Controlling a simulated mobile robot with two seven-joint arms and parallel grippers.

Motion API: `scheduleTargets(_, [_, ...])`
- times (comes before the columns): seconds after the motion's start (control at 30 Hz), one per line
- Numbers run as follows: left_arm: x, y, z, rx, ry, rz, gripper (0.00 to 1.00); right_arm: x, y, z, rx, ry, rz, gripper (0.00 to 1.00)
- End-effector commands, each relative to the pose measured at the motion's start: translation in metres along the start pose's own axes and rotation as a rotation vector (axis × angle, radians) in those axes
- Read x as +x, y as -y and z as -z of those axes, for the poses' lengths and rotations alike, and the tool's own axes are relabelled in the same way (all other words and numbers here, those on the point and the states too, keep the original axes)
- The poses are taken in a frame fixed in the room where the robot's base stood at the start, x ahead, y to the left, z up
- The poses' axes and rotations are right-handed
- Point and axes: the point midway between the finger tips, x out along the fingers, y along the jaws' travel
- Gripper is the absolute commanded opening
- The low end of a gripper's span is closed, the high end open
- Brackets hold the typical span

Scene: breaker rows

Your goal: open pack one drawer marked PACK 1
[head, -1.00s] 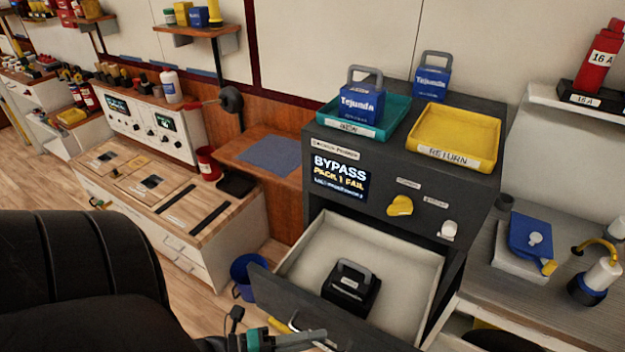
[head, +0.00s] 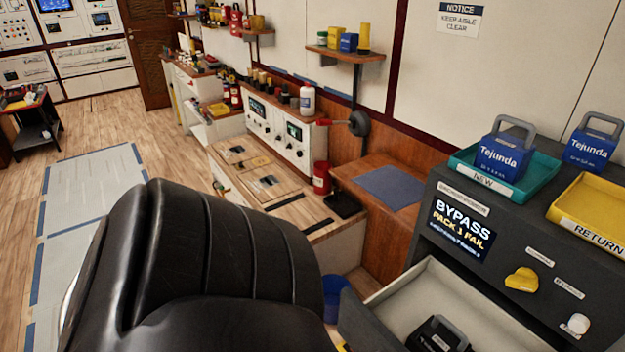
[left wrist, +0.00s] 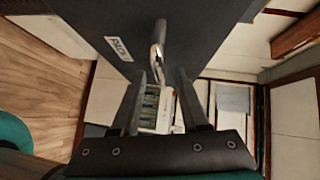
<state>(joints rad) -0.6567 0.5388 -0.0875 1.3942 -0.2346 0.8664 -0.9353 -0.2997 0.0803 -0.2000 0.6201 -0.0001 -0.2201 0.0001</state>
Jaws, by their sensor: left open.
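The PACK 1 drawer (head: 382,332) is open at the lower right of the head view, cut off by the bottom edge. A black pack with a grey handle (head: 440,333) sits inside it. In the left wrist view, the dark drawer front (left wrist: 205,40) carries a label reading PACK 1 (left wrist: 118,47) and a metal handle (left wrist: 158,42). My left gripper (left wrist: 166,76) is open, with the handle close at its fingertips; I cannot tell whether they touch. Neither gripper shows clearly in the head view.
The grey cabinet (head: 490,260) has a BYPASS screen (head: 462,228), a yellow knob (head: 522,280), a teal NEW tray (head: 535,182) and a yellow RETURN tray (head: 597,200). A blue bucket (head: 335,297) stands beside the drawer.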

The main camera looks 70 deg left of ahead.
Motion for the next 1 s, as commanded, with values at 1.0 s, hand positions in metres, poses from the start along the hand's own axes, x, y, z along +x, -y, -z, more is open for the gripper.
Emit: scheduleTargets(1.0, [-0.134, 0.0, 0.0, 0.0, -0.001, 0.0, 0.45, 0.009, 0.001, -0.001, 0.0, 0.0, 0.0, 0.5])
